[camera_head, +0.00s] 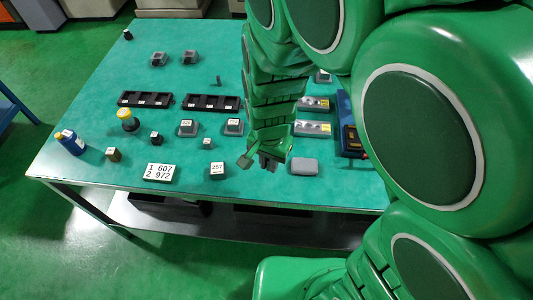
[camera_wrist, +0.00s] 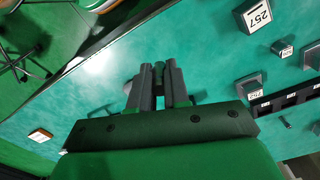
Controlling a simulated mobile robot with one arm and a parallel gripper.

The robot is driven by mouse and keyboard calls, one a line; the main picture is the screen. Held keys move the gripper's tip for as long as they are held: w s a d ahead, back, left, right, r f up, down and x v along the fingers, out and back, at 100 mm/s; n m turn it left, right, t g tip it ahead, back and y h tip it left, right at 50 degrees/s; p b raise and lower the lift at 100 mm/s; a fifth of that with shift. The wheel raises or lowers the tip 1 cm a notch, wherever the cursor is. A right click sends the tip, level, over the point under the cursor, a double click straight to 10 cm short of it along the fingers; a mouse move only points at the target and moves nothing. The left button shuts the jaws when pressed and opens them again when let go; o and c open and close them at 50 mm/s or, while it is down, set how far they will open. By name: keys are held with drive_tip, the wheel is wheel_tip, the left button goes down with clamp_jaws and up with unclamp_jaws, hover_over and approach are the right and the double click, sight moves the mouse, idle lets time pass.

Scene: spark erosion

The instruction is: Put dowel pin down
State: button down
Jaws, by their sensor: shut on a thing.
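My gripper (camera_wrist: 158,82) is low over the front part of the green table (camera_head: 90,100). Its two grey fingers are shut on a small piece, the dowel pin (camera_wrist: 160,69), of which only a little shows between the fingertips. In the head view my gripper (camera_head: 259,162) is just left of a flat grey block (camera_head: 304,167); the pin cannot be made out there. Whether the pin touches the table cannot be told.
A block marked 257 (camera_head: 217,170) and a white number plate (camera_head: 160,172) lie left of my gripper. Black racks (camera_head: 212,103) and a small upright peg (camera_head: 218,80) are farther back. Bare table lies between the gripper and the front edge.

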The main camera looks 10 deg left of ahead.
drive_tip(key=shift+w+a+r, duration=0.1)
drive_tip(key=shift+w+a, duration=0.05)
drive_tip(key=shift+w, duration=0.2)
drive_tip(key=w+a+r, duration=0.1)
drive_tip(key=w+a, duration=0.1)
drive_tip(key=w, duration=0.7)
drive_tip(key=w+a+r, duration=0.1)
drive_tip(key=w+a, duration=0.1)
drive_tip(key=w, duration=0.7)
drive_tip(key=w+d, duration=0.2)
drive_tip(key=w, duration=0.7)
drive_tip(key=w+d, duration=0.2)
drive_tip(key=w, duration=0.7)
drive_tip(key=shift+m, duration=0.4)
drive_tip(key=shift+w+a+f, duration=0.6)
drive_tip(key=shift+w+f, duration=1.1)
drive_tip(key=shift+w, duration=0.5)
drive_tip(key=shift+w+a+f, duration=0.65)
drive_tip(key=shift+w+f, duration=1.05)
drive_tip(key=shift+w, duration=0.5)
drive_tip(key=shift+w+a+f, duration=0.6)
drive_tip(key=shift+w+f, duration=1.1)
drive_tip(key=shift+w, duration=0.5)
drive_tip(key=shift+w+f, duration=0.2)
drive_tip(key=shift+f, duration=1.65)
